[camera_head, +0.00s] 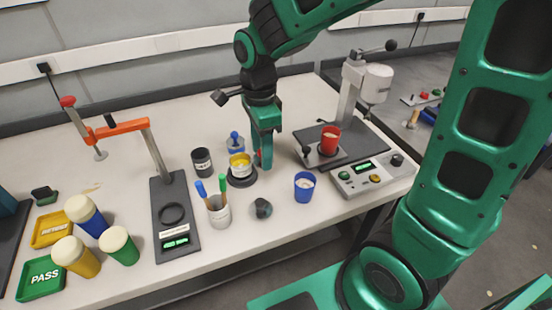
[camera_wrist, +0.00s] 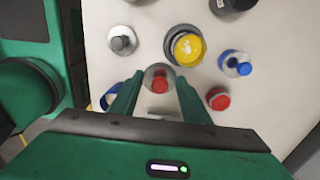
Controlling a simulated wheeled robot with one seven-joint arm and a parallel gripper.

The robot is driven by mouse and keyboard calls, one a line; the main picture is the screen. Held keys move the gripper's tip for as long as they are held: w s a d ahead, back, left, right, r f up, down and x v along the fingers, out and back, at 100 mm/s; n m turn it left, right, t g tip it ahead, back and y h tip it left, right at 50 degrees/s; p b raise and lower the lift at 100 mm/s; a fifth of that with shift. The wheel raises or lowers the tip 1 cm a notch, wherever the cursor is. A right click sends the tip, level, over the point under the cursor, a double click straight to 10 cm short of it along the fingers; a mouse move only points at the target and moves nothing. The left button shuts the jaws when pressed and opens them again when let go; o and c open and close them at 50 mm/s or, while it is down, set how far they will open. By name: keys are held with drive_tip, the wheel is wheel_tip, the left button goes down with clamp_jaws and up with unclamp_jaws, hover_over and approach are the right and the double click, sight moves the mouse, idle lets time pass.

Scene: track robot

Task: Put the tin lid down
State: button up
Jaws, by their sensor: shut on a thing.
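My gripper (camera_head: 265,164) points down over the table, just right of the yellow tin (camera_head: 240,166) in the head view. In the wrist view my gripper (camera_wrist: 158,84) is shut on a pale round lid with a red knob (camera_wrist: 158,78). The lid is between the fingertips; its height above the table is hard to tell. The open yellow tin (camera_wrist: 186,47) sits in a dark round holder, ahead and to the right. In the head view the fingers mostly hide the held lid.
A blue-knobbed piece (camera_wrist: 236,63) and a red-topped piece (camera_wrist: 218,98) stand close right in the wrist view. A grey knobbed piece (camera_wrist: 122,40) is at left. A blue cup (camera_head: 304,187), pen cup (camera_head: 218,212) and black jar (camera_head: 202,162) stand around. Bare table lies between them.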

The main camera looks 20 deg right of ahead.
hover_over(278, 169)
wheel_tip(278, 169, down, 4)
drive_tip(key=shift+w+f, duration=0.1)
drive_tip(key=shift+f, duration=2.05)
drive_tip(key=o, duration=1)
drive_tip(key=shift+f, duration=0.1)
wheel_tip(278, 169, up, 12)
drive_tip(key=shift+r, duration=0.15)
drive_tip(key=s+d+n, duration=0.4)
drive_tip(key=s+d, duration=0.1)
drive_tip(key=s, duration=0.2)
drive_tip(key=s+d+n, duration=0.3)
drive_tip(key=s+d, duration=0.3)
drive_tip(key=s, duration=0.2)
drive_tip(key=s+d+n, duration=0.4)
drive_tip(key=s+d, duration=0.2)
drive_tip(key=s, duration=0.2)
drive_tip(key=shift+s+d+f+n, duration=0.2)
drive_tip(key=shift+d+n, duration=0.05)
drive_tip(key=shift+n, duration=0.05)
